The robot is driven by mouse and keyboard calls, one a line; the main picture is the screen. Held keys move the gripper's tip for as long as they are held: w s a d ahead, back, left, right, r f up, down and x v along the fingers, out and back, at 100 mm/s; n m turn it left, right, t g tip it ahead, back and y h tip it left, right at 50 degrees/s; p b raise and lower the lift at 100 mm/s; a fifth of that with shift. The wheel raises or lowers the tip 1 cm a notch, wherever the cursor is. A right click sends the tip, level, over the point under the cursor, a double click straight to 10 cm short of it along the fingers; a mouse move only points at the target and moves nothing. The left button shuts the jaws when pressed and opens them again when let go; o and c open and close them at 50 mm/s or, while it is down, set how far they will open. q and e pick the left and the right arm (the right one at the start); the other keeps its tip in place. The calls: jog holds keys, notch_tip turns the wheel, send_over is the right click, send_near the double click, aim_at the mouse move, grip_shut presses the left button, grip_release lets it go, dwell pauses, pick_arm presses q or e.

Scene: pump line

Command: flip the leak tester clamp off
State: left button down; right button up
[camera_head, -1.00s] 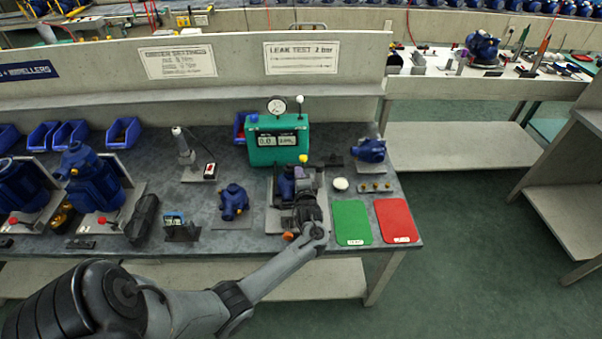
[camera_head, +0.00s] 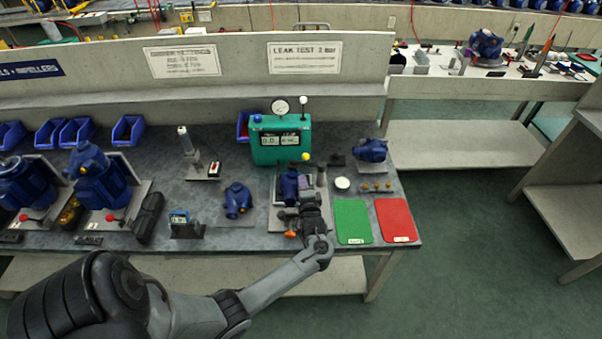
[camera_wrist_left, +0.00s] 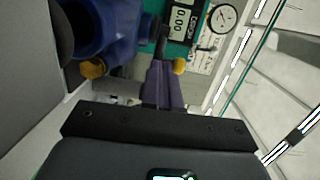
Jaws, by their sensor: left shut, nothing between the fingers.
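The leak tester is a green box (camera_head: 281,141) with a digital display and a round gauge (camera_head: 281,106). A lever with a white knob stands up at its top right, and a yellow knob (camera_head: 305,156) shows at its front lower right; the knob also shows in the wrist view (camera_wrist_left: 179,66). A blue pump (camera_head: 289,186) sits on the plate in front of the tester, and fills the upper left of the wrist view (camera_wrist_left: 108,30). My left gripper (camera_head: 306,186) is shut and empty, just right of this pump. I cannot tell which part is the clamp. My right gripper is out of view.
A green mat (camera_head: 351,221) and a red mat (camera_head: 397,220) lie to the right. A white round piece (camera_head: 342,183) and another blue pump (camera_head: 371,151) are behind them. An orange part (camera_head: 290,234) is by my left wrist. Another blue pump (camera_head: 238,201) stands left.

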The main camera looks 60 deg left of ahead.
pick_arm(q)
jog(key=v, duration=0.5)
jog(key=shift+p, duration=0.4)
